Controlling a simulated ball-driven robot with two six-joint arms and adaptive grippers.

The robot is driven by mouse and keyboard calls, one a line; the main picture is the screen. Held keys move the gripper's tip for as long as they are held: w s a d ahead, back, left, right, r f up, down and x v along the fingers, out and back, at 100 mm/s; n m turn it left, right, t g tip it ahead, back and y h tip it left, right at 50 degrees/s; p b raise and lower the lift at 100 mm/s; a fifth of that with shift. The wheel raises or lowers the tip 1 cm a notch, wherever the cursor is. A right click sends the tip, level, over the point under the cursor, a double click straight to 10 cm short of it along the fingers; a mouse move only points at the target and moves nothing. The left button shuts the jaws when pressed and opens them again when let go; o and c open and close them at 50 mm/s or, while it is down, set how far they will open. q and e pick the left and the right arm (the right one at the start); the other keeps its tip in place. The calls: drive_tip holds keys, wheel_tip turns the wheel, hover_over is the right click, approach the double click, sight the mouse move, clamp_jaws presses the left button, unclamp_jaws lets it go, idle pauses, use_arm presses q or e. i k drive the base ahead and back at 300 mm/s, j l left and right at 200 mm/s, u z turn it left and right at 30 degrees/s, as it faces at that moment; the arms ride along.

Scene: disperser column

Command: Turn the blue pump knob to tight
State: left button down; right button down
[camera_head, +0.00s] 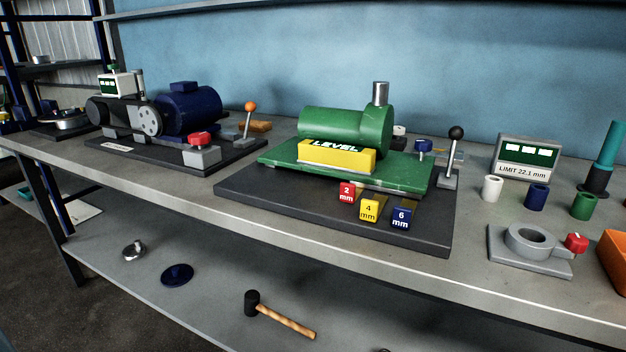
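The green pump (345,130) sits on a green baseplate on a dark plinth (330,215) on the grey bench. A small blue knob (424,146) stands at the right end of the green pump's base, beside a lever with a black ball (455,133). The knob is small in this view, and I cannot tell whether it is tight or loose. Neither of my grippers shows.
A yellow level (337,157) lies along the pump's base. Red (346,193), yellow (369,209) and blue (402,217) shim blocks lie in front. A limit display (526,157), small cylinders and a grey clamp fixture (505,252) stand right. A blue motor unit (187,109) stands left.

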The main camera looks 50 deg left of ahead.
sight(424, 146)
drive_tip(key=u, duration=1.35)
